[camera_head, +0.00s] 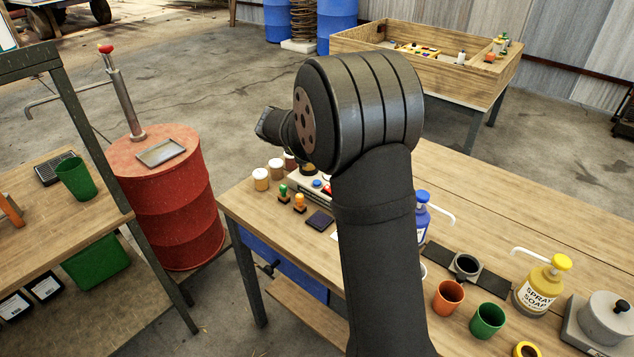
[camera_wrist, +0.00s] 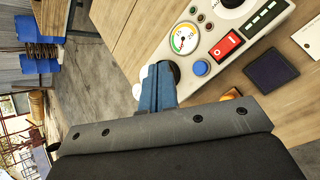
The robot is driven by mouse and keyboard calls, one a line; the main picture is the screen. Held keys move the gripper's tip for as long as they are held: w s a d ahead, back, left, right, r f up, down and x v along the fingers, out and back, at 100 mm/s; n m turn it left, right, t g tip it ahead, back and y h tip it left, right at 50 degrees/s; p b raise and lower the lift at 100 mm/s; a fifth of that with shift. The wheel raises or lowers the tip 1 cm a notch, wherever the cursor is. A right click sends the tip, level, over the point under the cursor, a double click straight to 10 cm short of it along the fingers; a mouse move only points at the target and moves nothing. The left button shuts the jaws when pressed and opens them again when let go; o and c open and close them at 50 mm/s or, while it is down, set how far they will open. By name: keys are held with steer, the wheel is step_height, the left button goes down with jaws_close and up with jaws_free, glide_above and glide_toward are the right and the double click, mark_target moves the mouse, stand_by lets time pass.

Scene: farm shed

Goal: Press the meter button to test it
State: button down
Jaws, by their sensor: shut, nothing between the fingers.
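The meter box is a pale panel (camera_wrist: 205,27) at the top of the wrist view. It carries a round dial gauge (camera_wrist: 185,38), a blue round button (camera_wrist: 201,68), a red rocker switch (camera_wrist: 226,44) and several small knobs. In the head view the box shows only partly behind my arm, with its blue button (camera_head: 317,183) visible. My gripper (camera_wrist: 164,74) is shut and empty, its blue fingers together. In the wrist view its tips appear just left of the blue button and below the gauge, with a gap to the button. The head view hides the fingertips behind my arm.
White-lidded jars (camera_head: 261,179) stand left of the box. Green and orange stamps (camera_head: 299,203) and a dark pad (camera_head: 320,220) lie in front. A blue pump bottle (camera_head: 422,215), cups and a yellow soap bottle (camera_head: 540,285) stand to the right. A red drum (camera_head: 170,215) is left.

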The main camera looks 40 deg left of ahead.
steer(key=shift+f, duration=3.9)
steer(key=shift+f, duration=0.15)
steer(key=shift+f, duration=0.3)
steer(key=shift+f, duration=0.45)
steer(key=shift+r, duration=0.9)
steer(key=shift+r, duration=2.5)
steer(key=shift+f, duration=0.15)
